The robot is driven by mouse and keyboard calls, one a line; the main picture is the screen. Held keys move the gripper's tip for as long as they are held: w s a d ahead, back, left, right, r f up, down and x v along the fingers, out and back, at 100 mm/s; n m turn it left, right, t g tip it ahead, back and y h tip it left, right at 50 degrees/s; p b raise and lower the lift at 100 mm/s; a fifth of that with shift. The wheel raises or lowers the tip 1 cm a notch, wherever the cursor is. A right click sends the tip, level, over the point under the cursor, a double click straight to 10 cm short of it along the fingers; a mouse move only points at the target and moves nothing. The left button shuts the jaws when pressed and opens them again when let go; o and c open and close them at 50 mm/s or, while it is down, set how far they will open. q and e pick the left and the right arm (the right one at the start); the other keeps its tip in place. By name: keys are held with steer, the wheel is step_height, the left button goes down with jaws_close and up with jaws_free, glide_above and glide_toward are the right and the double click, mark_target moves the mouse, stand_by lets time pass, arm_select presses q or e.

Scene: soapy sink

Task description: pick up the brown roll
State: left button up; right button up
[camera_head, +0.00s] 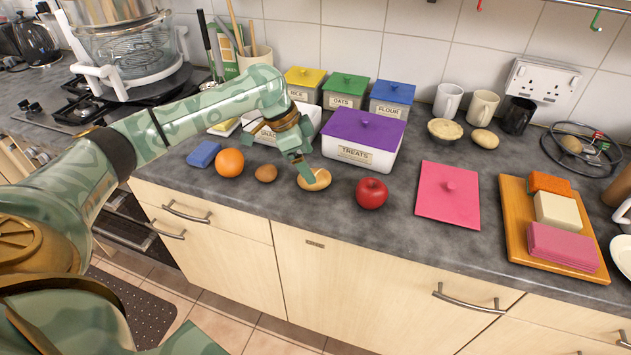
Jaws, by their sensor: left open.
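A golden-brown roll (319,183) lies near the front of the grey worktop, between a small brown egg-shaped item (266,173) and a red apple (371,193). My left gripper (307,172) points down at the roll, open, with its fingertips at the roll's upper left and covering part of it. I cannot tell whether they touch it. Another tan, roll-like item (485,139) lies further back on the right. My right gripper is not in view.
An orange (230,163) and blue sponge (203,154) lie left. The purple-lidded treats box (385,157) stands behind the apple. Mugs (483,107) stand by the wall.

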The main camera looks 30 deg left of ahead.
arm_select(q)
steer(key=b+x, duration=0.1)
steer(key=x, duration=0.1)
steer(key=a+b+x, duration=0.1)
steer(key=x, duration=0.1)
steer(key=shift+d+f+b, duration=0.1)
steer(key=shift+f+b, duration=0.2)
steer(key=shift+f, duration=0.25)
steer(key=shift+w+d+f, duration=0.1)
steer(key=shift+d+f, duration=0.05)
steer(key=shift+f, duration=0.15)
steer(key=shift+r, duration=0.15)
steer(key=c, duration=1.1)
